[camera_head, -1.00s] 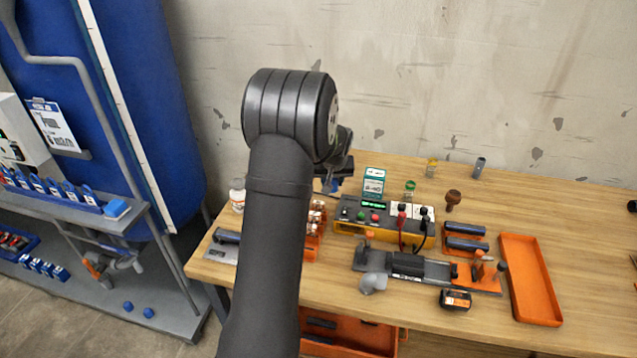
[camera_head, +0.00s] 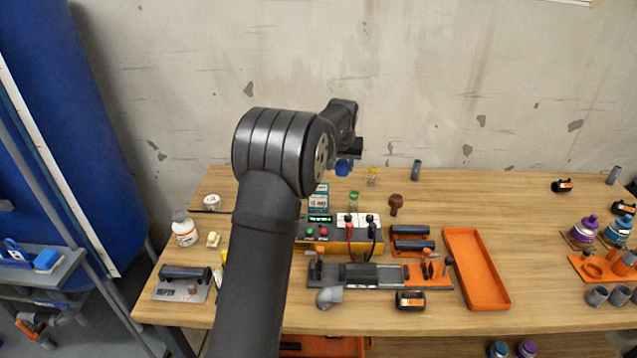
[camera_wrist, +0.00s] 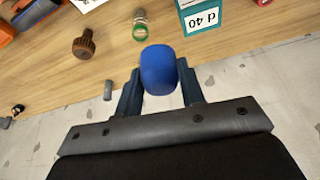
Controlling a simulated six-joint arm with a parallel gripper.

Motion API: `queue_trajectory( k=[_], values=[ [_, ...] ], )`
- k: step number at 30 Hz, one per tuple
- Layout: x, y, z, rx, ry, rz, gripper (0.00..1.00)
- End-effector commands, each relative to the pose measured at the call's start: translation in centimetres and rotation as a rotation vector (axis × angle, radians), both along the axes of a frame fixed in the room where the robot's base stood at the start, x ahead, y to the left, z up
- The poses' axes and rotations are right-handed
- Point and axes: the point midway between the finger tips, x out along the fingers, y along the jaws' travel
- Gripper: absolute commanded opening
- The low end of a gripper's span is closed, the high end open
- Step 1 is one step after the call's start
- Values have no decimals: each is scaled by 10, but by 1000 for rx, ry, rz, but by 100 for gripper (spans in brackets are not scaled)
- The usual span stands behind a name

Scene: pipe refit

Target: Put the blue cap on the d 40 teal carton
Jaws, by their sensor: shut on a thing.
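My gripper (camera_wrist: 158,90) is shut on the blue cap (camera_wrist: 158,68), a rounded blue piece held between the two fingers above the table. The cap also shows in the head view (camera_head: 343,168), below the gripper and near the back of the table. The teal carton (camera_wrist: 198,16) with a white label reading "d 40" stands on the table at the top right of the wrist view, apart from the cap. In the head view the teal carton (camera_head: 319,200) stands behind the power box, partly beside my arm.
The power box (camera_head: 340,234) with leads is in front. An orange tray (camera_head: 474,268) lies to the right. The back right of the table has free room.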

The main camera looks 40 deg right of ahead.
Motion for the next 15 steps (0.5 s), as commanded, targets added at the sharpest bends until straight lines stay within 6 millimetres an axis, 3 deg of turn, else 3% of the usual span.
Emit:
queue_trajectory(
  k=[3, 9, 15],
  values=[
    [30, 5, -20, 2, 3, 6, 15],
    [71, 11, -43, -1, 1, 5, 15],
    [88, 13, -54, -1, 1, 3, 15]
  ],
)
